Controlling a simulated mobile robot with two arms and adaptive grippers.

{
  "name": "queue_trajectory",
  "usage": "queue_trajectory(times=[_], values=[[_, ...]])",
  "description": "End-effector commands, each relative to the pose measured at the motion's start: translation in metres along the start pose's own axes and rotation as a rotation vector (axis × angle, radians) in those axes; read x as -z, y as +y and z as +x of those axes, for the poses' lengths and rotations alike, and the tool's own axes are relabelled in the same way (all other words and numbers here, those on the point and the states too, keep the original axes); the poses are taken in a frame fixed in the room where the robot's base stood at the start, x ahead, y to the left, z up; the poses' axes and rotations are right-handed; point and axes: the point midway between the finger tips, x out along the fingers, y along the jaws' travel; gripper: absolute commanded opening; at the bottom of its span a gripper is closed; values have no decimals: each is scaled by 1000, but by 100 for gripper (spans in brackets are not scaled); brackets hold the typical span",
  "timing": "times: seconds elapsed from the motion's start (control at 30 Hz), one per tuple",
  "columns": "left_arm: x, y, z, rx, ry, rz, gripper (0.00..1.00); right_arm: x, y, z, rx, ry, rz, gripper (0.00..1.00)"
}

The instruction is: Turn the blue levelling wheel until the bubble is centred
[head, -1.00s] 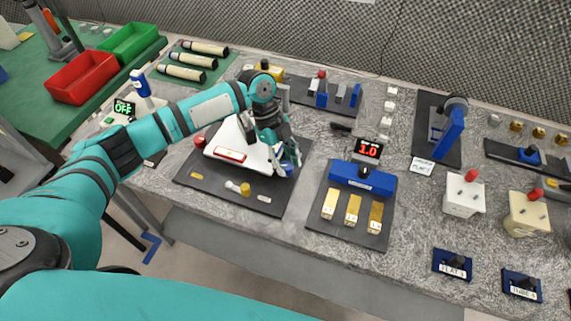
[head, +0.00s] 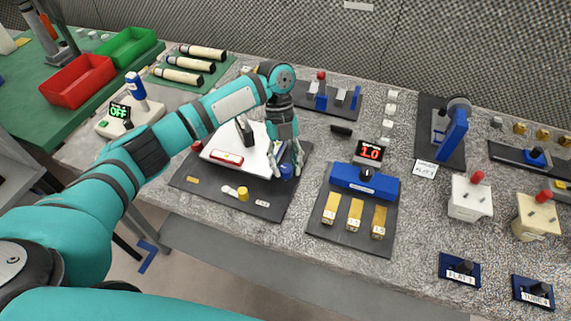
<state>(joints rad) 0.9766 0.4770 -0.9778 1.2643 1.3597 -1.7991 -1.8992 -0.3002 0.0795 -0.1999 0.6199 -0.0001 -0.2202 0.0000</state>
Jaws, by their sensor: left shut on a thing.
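The blue levelling wheel (head: 287,171) sits at the right corner of the white levelling plate (head: 255,153), on a dark base mat (head: 200,188). My left gripper (head: 288,168) points down over the wheel and is shut on it, with fingers on both sides of it. The bubble vial (head: 226,158) is a red-framed bar with a pale window at the plate's front; the bubble is too small to make out. A yellow knob (head: 243,193) stands at the front of the mat. My right gripper is not in view.
A blue device with brass blocks (head: 363,184) and a red "1.0" display (head: 369,151) stand to the right. Red (head: 77,81) and green (head: 127,47) bins are at the back left.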

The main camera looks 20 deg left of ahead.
Motion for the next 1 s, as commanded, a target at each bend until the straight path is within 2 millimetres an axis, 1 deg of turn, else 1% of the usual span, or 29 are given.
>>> queue_trajectory(times=[0.4,0.43,0.57,0.6,0.87,1.0], values=[[-1,-1,-2,1,-4,4,0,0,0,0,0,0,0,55],[-1,-1,-2,1,-5,4,36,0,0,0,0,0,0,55],[-1,0,-1,0,-4,4,53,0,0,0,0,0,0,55],[-1,0,-1,-1,-3,4,55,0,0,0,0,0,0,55],[-1,0,-1,-3,-3,2,55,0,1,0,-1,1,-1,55],[-1,0,-6,-1,-4,2,55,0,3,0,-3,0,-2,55]])
